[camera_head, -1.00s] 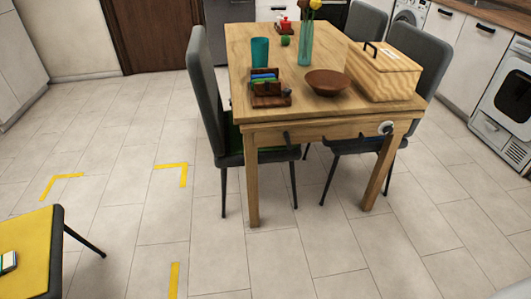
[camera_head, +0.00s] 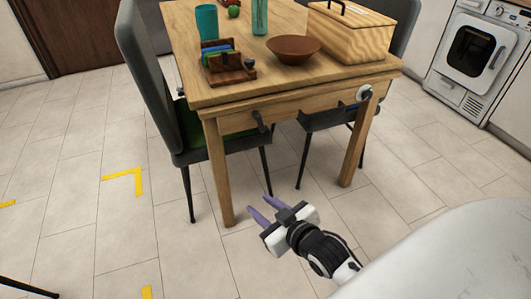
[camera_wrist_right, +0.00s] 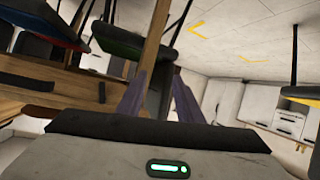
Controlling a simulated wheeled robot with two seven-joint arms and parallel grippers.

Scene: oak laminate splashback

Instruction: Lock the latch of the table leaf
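The wooden table (camera_head: 225,97) stands ahead in the head view, with a seam along its front edge. A dark latch-like handle (camera_head: 259,121) sticks out of the front apron left of centre. A white round disc (camera_head: 364,93) sits at the apron's right end, with a dark piece beside it. I cannot tell which of these is the leaf's latch or whether it is locked. My right gripper (camera_head: 260,210) is low in front of the table, below the handle, touching nothing. Its purple fingers are apart and empty, also in the right wrist view (camera_wrist_right: 158,100). My left gripper is out of view.
A grey chair (camera_head: 145,80) stands at the table's left and another (camera_head: 405,30) at its right. A brown bowl (camera_head: 293,48), wooden box (camera_head: 350,35), teal cup (camera_head: 206,22) and small rack (camera_head: 228,70) are on top. The floor in front is clear.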

